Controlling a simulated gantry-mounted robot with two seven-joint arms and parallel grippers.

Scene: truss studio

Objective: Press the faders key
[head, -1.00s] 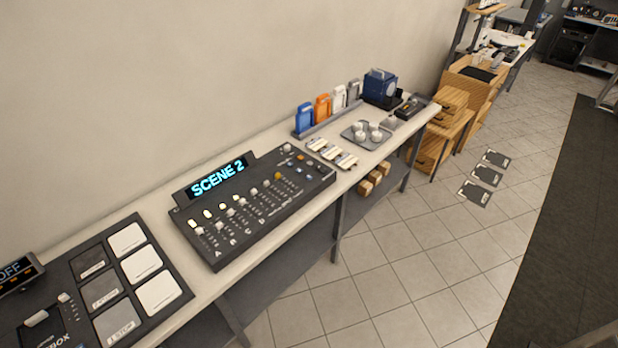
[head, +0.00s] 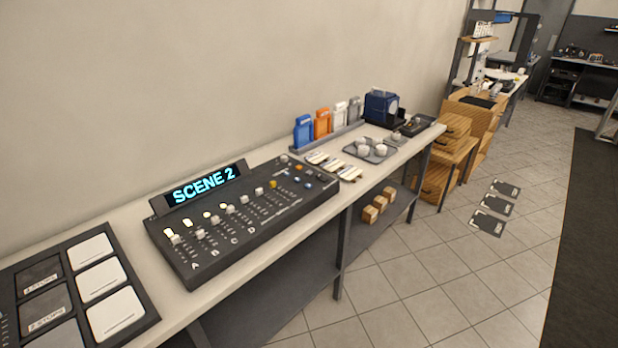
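A dark mixing console (head: 250,222) sits on the long white bench, with rows of faders, lit keys and coloured buttons. Its raised display (head: 203,186) reads "SCENE 2" in cyan. Small orange and blue buttons lie at its far right end. I cannot read which key is labelled faders. At the lower left is a dark panel (head: 148,304) with white square pads (head: 100,281) and grey pads (head: 42,306) marked with small text, some cut off by the frame. Neither of my grippers is in view.
The bench (head: 95,226) runs along the wall. Behind the console stand blue, orange, white and grey upright items (head: 323,122), a tray of round knobs (head: 370,150) and a blue box (head: 381,107). Wooden blocks (head: 370,214) lie on the lower shelf.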

